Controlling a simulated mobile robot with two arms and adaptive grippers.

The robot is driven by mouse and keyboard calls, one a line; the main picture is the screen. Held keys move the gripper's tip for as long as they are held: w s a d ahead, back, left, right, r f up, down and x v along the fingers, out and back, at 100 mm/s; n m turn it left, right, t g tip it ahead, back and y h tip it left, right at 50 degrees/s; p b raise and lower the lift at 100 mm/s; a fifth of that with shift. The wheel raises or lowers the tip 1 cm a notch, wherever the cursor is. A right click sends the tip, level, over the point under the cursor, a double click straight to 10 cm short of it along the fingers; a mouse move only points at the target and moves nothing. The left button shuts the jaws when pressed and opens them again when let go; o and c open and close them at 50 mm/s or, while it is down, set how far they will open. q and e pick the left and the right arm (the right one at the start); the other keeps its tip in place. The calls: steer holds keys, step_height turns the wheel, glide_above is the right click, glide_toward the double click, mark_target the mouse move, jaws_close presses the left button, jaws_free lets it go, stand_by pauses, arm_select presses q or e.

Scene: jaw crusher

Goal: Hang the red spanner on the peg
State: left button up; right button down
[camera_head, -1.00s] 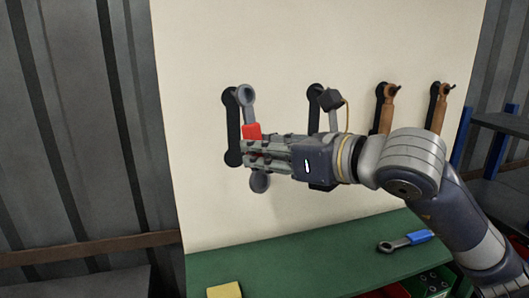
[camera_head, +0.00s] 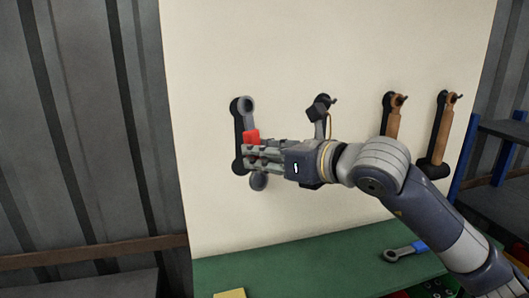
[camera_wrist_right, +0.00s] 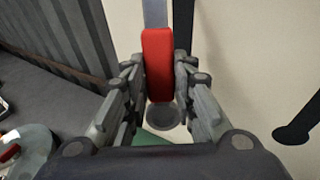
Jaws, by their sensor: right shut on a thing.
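The red spanner (camera_head: 251,137) has a red handle and grey rings. It stands nearly upright in front of the white board, its upper ring close to the right of the top of the leftmost black outline (camera_head: 238,130). The peg at that outline does not show; I cannot tell whether the ring is around it. My right gripper (camera_head: 254,155) is shut on the red handle, with the lower ring below the fingers. In the right wrist view, the handle (camera_wrist_right: 158,65) sits between the fingers (camera_wrist_right: 160,85). My left gripper is not in view.
Two brown-handled tools (camera_head: 393,118) hang at pegs on the right of the white board (camera_head: 280,50). A blue-handled spanner (camera_head: 405,250) lies on the green bench (camera_head: 300,262). A yellow block (camera_head: 230,293) is at the bottom edge. Blue-posted shelves (camera_head: 462,165) stand at right.

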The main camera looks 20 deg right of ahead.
steer(key=shift+w+p, duration=0.5)
steer(key=shift+w, duration=0.55)
steer(key=shift+w+f, duration=0.15)
steer(key=shift+w, duration=0.05)
steer(key=shift+w+f+b, duration=0.45)
steer(key=shift+w+b, duration=0.1)
steer(key=shift+b, duration=0.55)
steer(key=c, duration=1.2)
jaws_free()
steer(key=shift+c, duration=0.2)
steer(key=shift+s+d, duration=0.1)
